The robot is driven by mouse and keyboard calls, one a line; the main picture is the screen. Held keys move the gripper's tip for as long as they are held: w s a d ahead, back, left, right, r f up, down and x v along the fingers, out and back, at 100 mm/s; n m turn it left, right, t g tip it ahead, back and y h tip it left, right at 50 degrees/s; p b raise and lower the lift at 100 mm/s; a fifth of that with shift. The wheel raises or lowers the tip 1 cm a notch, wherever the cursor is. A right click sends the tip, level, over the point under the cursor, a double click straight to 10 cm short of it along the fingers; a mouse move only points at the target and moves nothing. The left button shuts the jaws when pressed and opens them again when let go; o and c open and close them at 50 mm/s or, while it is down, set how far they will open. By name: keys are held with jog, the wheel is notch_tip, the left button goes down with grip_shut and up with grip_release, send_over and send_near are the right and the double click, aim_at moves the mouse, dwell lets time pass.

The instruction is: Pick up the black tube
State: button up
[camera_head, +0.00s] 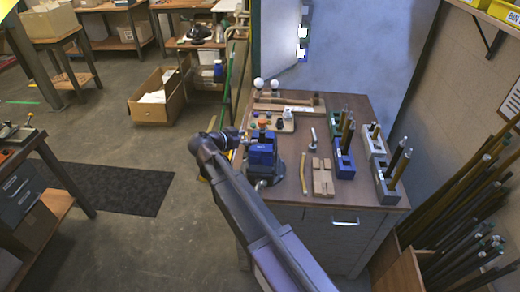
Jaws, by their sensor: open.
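Several dark tubes stand upright or slightly tilted in block holders at the right of the workbench. Dark tubes (396,158) rise from a grey block (386,188), and others (347,134) from a blue block (344,165). At this size I cannot tell for certain which tube is the black one, as some look olive or brown. My gripper (243,137) is at the end of my arm, over the left edge of the bench beside a blue vise (262,156). It is open, small in view, and well apart from the tubes. I see nothing held.
The workbench (285,200) also holds wooden blocks (322,178), a thin yellow strip (303,172) and white bulbs (275,84) at the back. The blue vise stands between my gripper and the tubes. A wooden bin of long rods (460,240) is at the right.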

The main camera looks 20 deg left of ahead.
aim_at(260, 136)
jog(key=shift+b+x, duration=0.3)
jog(key=shift+x, duration=1)
jog(key=b+x, duration=0.2)
jog(key=x, duration=0.2)
jog(key=shift+a+f, duration=0.2)
jog(key=shift+w+d+f, duration=0.15)
jog(key=shift+w+d, duration=0.1)
jog(key=shift+w, duration=0.25)
jog(key=shift+c, duration=0.2)
grip_shut()
